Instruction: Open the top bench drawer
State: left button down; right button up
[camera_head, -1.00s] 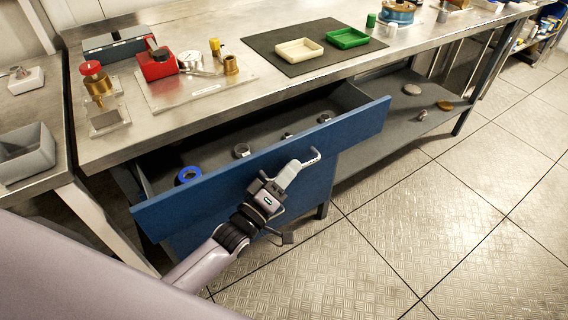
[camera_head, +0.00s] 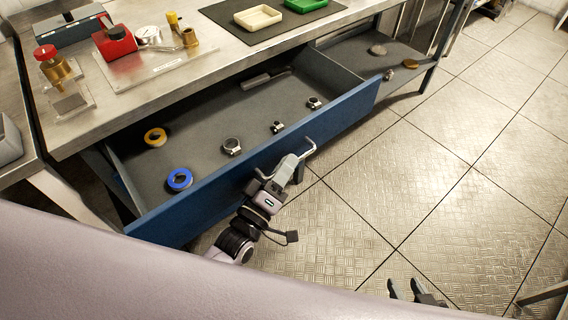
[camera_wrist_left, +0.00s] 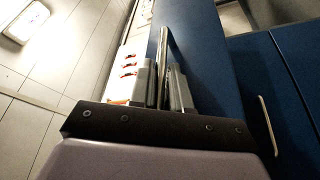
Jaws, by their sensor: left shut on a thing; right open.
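The top bench drawer (camera_head: 340,116) has a blue front and stands far out from under the steel bench. Its grey inside shows a yellow ring (camera_head: 155,137), a blue ring (camera_head: 179,179), several small metal clamps and a dark grey tool at the back. My left gripper (camera_head: 299,158) is shut on the drawer's bar handle (camera_head: 309,147), at the outer face of the front. In the left wrist view the handle bar (camera_wrist_left: 163,50) runs between the two fingers (camera_wrist_left: 167,88). My right gripper (camera_head: 412,290) is open and empty, low over the floor at the bottom right.
The bench top (camera_head: 150,97) carries a red block, brass fittings, a gauge and a dark mat with cream and green trays. A lower shelf (camera_head: 395,70) holds small parts. A second drawer handle (camera_wrist_left: 268,124) shows in the wrist view.

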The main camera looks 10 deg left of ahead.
pick_arm(q)
jog(key=c, duration=1.4)
grip_release()
jog(key=shift+a, duration=0.1)
jog(key=shift+c, duration=0.2)
jog(key=v, duration=0.7)
jog(key=shift+s+f, duration=0.1)
